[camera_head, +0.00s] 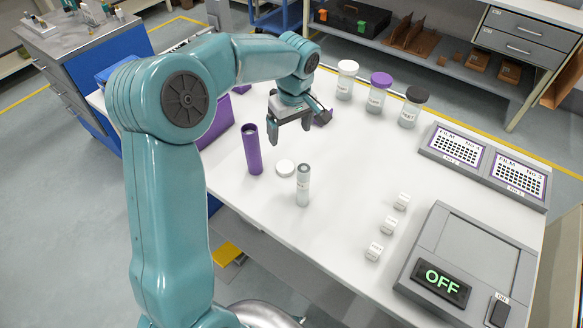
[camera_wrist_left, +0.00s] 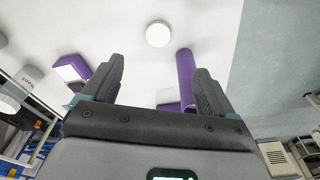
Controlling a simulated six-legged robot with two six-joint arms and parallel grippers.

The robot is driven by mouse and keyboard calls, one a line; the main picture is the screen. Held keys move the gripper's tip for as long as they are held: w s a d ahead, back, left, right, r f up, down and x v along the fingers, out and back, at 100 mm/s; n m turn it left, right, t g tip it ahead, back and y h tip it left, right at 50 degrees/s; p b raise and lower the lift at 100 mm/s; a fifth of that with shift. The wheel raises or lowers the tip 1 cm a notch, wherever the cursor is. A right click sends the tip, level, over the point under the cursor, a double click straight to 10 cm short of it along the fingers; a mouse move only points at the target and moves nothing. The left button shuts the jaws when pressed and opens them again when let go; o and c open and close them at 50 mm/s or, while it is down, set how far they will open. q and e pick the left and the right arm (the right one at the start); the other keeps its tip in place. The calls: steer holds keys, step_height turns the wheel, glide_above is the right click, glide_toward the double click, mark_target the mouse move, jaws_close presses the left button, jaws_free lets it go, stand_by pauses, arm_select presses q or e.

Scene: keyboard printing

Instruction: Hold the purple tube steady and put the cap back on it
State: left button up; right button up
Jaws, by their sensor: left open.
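The purple tube (camera_head: 252,150) stands upright on the white table, its dark open top facing up. A white round cap (camera_head: 285,167) lies flat on the table to its right. My left gripper (camera_head: 290,133) is open and empty, above the table behind and to the right of the tube. In the left wrist view, the purple tube (camera_wrist_left: 185,66) shows beside the right finger and the white cap (camera_wrist_left: 158,34) lies beyond the open fingers (camera_wrist_left: 157,72). My right gripper is not in view.
A grey-clear tube (camera_head: 303,187) stands beside the cap. Bottles with white (camera_head: 347,80), purple (camera_head: 378,95) and black (camera_head: 412,108) lids stand at the back. Small white blocks (camera_head: 388,225), film plates (camera_head: 485,165) and a grey device reading OFF (camera_head: 465,265) are at right.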

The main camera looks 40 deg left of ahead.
arm_select(q)
steer(key=shift+a+f, duration=0.15)
steer(key=shift+a, duration=0.05)
arm_select(e)
steer(key=shift+w+a+f, duration=0.1)
steer(key=shift+w, duration=0.2)
arm_select(q)
steer(key=shift+d, duration=0.1)
glide_above(287, 170)
step_height(287, 170, down, 10)
steer(key=shift+s+d+f+p, duration=0.1)
steer(key=shift+f+p, duration=0.15)
steer(key=shift+p, duration=0.05)
steer(key=shift+f, duration=0.3)
arm_select(e)
steer(key=shift+s+r, duration=0.2)
steer(key=shift+r, duration=0.1)
